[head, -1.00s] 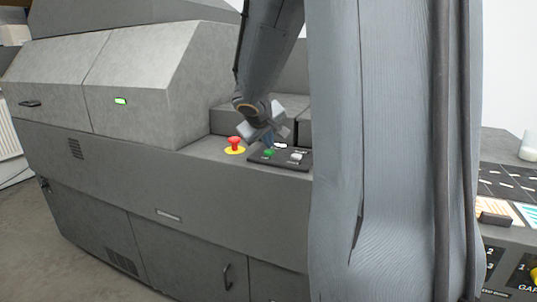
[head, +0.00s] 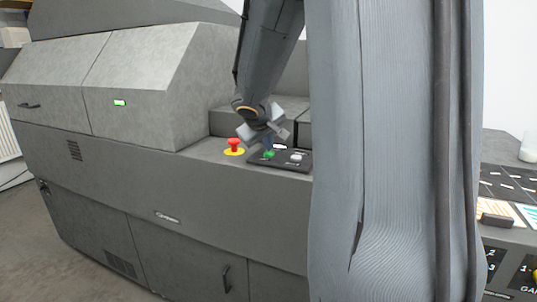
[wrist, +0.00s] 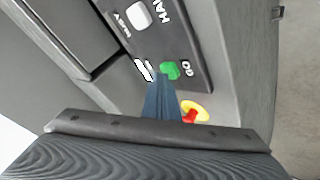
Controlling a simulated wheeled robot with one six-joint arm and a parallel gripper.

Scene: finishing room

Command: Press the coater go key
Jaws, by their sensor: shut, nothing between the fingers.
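The green go key (head: 269,155) sits on the dark control panel (head: 262,162) of the grey coater. In the wrist view the green key (wrist: 169,70) lies beside the letters GO. My gripper (head: 268,147) is shut and empty, pointing down over the panel at the green key. In the wrist view the narrow shut fingertips (wrist: 160,84) end right by the key's lower edge. I cannot tell whether they touch it. The side of the key towards the fingers is partly hidden.
A white key (head: 296,156) marked HALT is on the same panel. A red mushroom button (head: 234,144) on a yellow base stands just left of the panel. A raised grey housing (head: 160,95) rises at left. My arm hides the area right of the panel.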

